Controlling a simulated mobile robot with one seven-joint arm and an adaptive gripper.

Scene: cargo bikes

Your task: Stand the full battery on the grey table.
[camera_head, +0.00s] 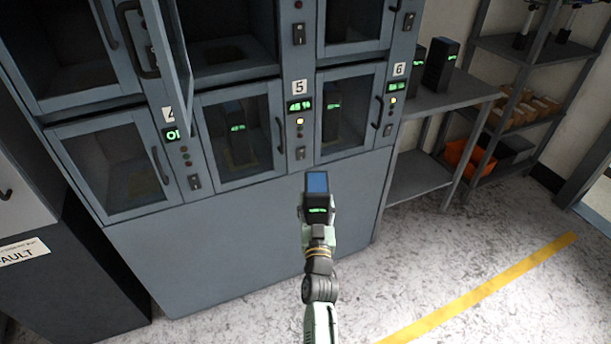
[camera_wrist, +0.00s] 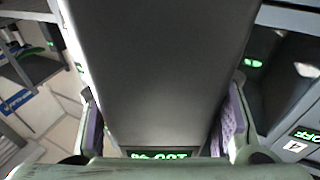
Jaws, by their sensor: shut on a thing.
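A dark battery (camera_head: 317,187) with a blue-lit top face is held upright in my gripper (camera_head: 319,222), in front of the cabinet. In the wrist view the battery (camera_wrist: 155,70) fills the middle between the purple finger pads of my gripper (camera_wrist: 162,128). Its green display, seen upside down, seems to read 100%. The grey table (camera_head: 455,93) is at the right, beside the cabinet. Two dark batteries stand at its back: one nearer (camera_head: 440,65) and one partly hidden behind the cabinet edge (camera_head: 416,58). The gripper is apart from the table.
The grey charging cabinet (camera_head: 240,235) has several glass-door bays, some with batteries inside. One upper door (camera_head: 170,60) stands open toward me. A shelf rack (camera_head: 540,50) with an orange bin (camera_head: 466,158) is right of the table. The table's front top is clear. A fault-labelled unit (camera_head: 50,270) stands left.

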